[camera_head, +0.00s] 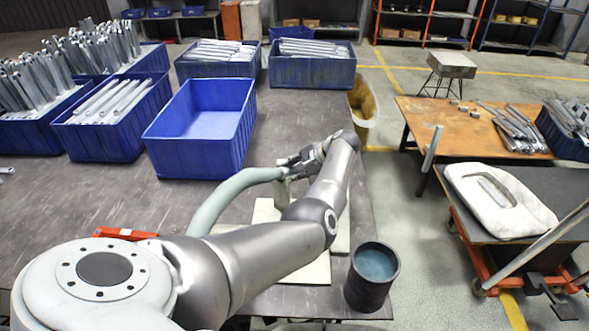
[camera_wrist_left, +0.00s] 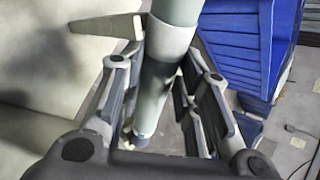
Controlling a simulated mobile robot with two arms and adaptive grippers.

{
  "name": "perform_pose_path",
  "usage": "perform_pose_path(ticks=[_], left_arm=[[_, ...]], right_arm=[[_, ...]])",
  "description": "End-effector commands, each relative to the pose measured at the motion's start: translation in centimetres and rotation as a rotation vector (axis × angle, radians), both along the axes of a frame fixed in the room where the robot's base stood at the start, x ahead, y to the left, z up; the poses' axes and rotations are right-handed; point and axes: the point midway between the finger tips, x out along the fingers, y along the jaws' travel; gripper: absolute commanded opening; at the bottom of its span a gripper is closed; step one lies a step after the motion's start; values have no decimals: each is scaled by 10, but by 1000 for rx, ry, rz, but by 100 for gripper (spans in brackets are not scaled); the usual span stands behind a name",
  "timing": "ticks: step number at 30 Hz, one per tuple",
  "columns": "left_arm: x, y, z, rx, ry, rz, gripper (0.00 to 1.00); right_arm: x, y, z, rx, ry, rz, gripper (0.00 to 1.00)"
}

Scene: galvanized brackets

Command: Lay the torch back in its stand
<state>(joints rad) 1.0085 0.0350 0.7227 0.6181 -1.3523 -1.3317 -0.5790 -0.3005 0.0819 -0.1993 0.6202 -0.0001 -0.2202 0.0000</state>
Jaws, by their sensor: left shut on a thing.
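The torch (camera_head: 236,189) shows in the head view as a thick grey-green curved tube that runs from behind my left arm up to the gripper. My left gripper (camera_head: 305,163) is shut around it above the dark table. In the left wrist view the torch (camera_wrist_left: 168,55) passes between the two fingers (camera_wrist_left: 168,100), with a paler collar and a beige lever sticking out to the left. A short pale greenish piece (camera_head: 282,192) hangs below the gripper in the head view. I cannot make out the stand for certain; my arm hides part of the table. My right gripper is not in view.
Pale plates (camera_head: 318,268) lie on the table under my arm. A dark pot with blue contents (camera_head: 372,275) stands near the table's right edge. An empty blue bin (camera_head: 204,125) stands beyond the gripper; other blue bins hold metal brackets. Bare table lies left of the torch.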

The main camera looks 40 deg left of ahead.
Motion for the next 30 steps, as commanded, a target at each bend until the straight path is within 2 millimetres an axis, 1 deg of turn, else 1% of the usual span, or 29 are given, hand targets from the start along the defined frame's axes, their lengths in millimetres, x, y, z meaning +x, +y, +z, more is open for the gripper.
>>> perform_pose_path(ticks=[6, 17, 18, 22, 23, 30], left_arm=[[0, 1, 2, 3, -2, 1, 7], [0, 1, -2, 3, -1, 0, 7], [0, 1, -1, 3, -2, 1, 36], [0, 0, -1, 2, -1, 0, 52], [0, 0, -2, 1, -1, 0, 56], [-1, 0, -3, 0, 2, 1, 56]], right_arm=[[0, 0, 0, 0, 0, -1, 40], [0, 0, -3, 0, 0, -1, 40], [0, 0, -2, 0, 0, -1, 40], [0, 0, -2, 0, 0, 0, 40], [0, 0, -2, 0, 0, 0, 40], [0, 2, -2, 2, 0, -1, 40]])
